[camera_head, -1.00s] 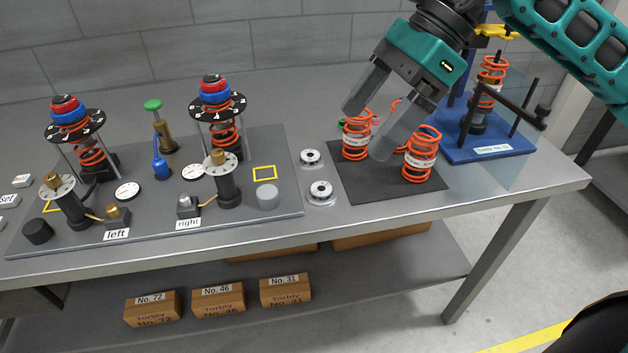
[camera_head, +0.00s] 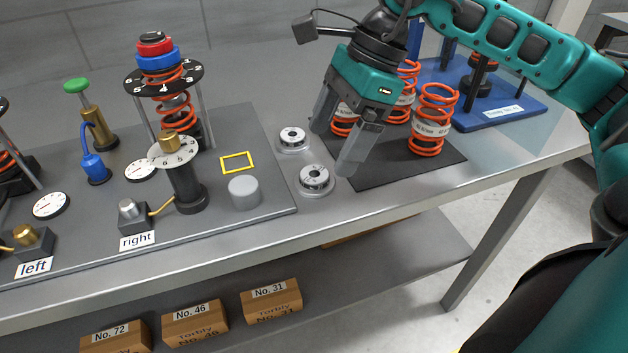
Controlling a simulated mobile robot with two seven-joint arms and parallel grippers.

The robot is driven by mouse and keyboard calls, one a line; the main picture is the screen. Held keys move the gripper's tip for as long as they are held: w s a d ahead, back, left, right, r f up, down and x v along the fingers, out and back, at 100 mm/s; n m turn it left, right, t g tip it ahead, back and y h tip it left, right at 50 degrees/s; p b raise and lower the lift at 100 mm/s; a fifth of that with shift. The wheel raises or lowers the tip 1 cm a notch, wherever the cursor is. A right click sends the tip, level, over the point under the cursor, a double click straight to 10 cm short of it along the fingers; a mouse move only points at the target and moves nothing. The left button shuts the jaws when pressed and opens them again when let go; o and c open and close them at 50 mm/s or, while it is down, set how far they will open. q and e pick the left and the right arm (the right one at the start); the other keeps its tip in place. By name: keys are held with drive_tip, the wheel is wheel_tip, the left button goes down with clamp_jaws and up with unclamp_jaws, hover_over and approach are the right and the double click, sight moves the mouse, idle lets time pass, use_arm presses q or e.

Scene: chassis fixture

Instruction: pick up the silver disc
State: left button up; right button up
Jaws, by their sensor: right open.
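The silver disc (camera_head: 244,192), a short plain grey cylinder, stands on the grey fixture plate, right of the "right" label and below the yellow square outline. My right gripper (camera_head: 334,149) is open and empty. It is tilted with its fingers pointing down, to the right of the silver disc and apart from it. Its fingertips are near two round silver-and-dark mounts and the black mat. My left gripper is not in view.
The two round mounts (camera_head: 293,138) (camera_head: 315,179) sit between the plate and the black mat (camera_head: 400,172). Orange springs (camera_head: 433,118) stand on the mat. A dial post (camera_head: 184,180) stands left of the disc. A blue stand (camera_head: 500,112) is at the back right.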

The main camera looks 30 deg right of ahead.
sight(314, 174)
drive_tip(key=shift+b+x, duration=0.35)
drive_tip(key=shift+x, duration=2.4)
drive_tip(key=shift+a, duration=0.15)
drive_tip(key=shift+c, duration=0.2)
drive_tip(key=shift+r, duration=0.1)
drive_tip(key=c, duration=1.2)
drive_tip(key=shift+o, duration=0.2)
